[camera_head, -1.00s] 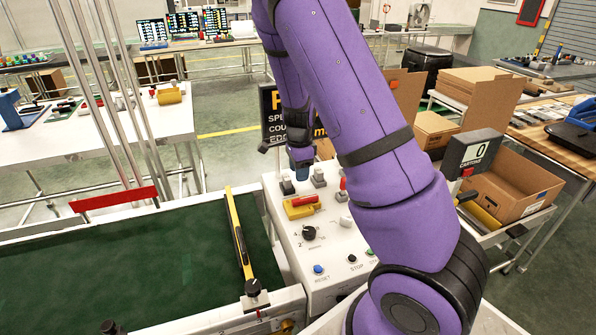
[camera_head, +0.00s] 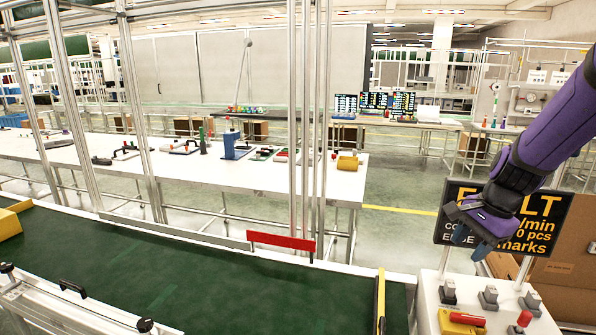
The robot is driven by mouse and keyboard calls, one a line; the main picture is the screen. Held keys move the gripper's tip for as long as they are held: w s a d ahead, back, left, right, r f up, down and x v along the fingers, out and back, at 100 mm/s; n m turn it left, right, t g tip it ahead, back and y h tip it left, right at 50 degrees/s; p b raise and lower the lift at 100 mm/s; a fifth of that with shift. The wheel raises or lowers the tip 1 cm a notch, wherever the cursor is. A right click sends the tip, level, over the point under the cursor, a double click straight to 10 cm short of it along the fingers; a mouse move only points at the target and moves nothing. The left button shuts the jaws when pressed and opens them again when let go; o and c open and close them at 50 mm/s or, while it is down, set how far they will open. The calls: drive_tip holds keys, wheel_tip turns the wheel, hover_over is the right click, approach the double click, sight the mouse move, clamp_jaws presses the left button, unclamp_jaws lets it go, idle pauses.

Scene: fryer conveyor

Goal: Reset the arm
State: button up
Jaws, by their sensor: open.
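My arm, in a purple sleeve, comes in from the right edge in the head view. My gripper (camera_head: 470,238) hangs at its end, open, with nothing visible between the fingers. It is in front of the black sign (camera_head: 540,222) with yellow lettering and covers part of it. It appears above the white control panel (camera_head: 428,292) and apart from it. The panel carries grey switches (camera_head: 488,297), a red knob (camera_head: 524,318) and a yellow block with a red part (camera_head: 464,320). The panel's lower part is cut off by the frame.
A green conveyor belt (camera_head: 190,262) runs across the front, with a red bar (camera_head: 281,241) at its far side and a yellow-black guide (camera_head: 380,300) near its right end. Metal posts (camera_head: 306,130) rise beyond it. A white table (camera_head: 270,178) with fixtures stands behind. Cardboard (camera_head: 570,245) is at right.

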drive_tip(key=s+a+r+n+t+h, duration=0.1)
drive_tip(key=s+a+r+n, duration=0.1)
drive_tip(key=s+r+n, duration=0.4)
drive_tip(key=s+a+r+n+t+h, duration=0.1)
drive_tip(key=s+r+n, duration=0.6)
drive_tip(key=s, duration=0.8)
wheel_tip(320, 180, up, 2)
drive_tip(key=shift+s+a+r+n+t, duration=0.15)
drive_tip(key=shift+a+r+n+t, duration=0.15)
drive_tip(key=shift+a+t, duration=0.7)
